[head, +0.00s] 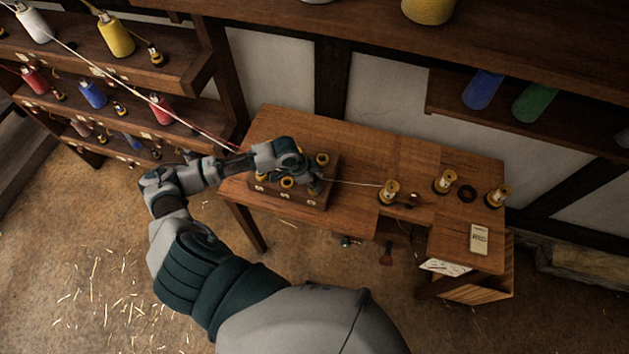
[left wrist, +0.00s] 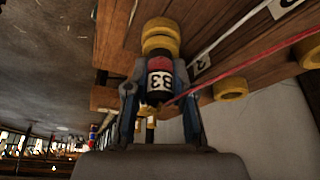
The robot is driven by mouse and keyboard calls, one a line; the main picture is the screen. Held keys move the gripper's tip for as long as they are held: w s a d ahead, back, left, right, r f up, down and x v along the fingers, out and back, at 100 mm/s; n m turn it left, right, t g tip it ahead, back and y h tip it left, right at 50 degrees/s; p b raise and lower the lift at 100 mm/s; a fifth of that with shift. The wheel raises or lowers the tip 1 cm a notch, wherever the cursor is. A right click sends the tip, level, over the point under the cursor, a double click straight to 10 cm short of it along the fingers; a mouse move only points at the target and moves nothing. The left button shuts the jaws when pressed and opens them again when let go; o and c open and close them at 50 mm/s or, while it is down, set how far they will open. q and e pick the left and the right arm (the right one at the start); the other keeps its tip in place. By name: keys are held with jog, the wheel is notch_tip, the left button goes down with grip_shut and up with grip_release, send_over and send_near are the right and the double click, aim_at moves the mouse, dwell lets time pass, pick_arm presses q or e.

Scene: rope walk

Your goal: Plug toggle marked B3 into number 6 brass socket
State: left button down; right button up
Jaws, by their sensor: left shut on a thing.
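My left gripper (head: 314,184) is over the front right of the wooden socket block on the bench. In the left wrist view its fingers (left wrist: 159,108) are shut on a dark toggle (left wrist: 159,82) with a red band and a white label that looks like B3. The toggle's far end is against or just short of a brass socket ring (left wrist: 160,38); I cannot tell whether it is inside. Other brass sockets (head: 287,182) show on the block (head: 288,205). The number 6 is not readable. My right gripper is not in view.
A red cord (left wrist: 255,55) and a white cord (left wrist: 228,40) run past the toggle. Brass bobbin-like posts (head: 388,192) and a card (head: 479,238) are on the bench's right. Shelves with colored spools (head: 92,95) stand at left. The bench's back middle is clear.

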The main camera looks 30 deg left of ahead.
pick_arm(q)
jog(key=shift+f, duration=0.3)
jog(key=c, duration=1.3)
grip_release()
jog(key=shift+o, duration=0.2)
jog(key=p+v, duration=0.2)
jog(key=shift+s+a+r, duration=0.1)
jog(key=shift+r, duration=0.25)
jog(key=shift+a+r+p, duration=0.15)
jog(key=shift+r+p, duration=0.15)
jog(key=v, duration=0.7)
jog(key=shift+s+r, duration=0.15)
jog(key=shift+r, duration=0.15)
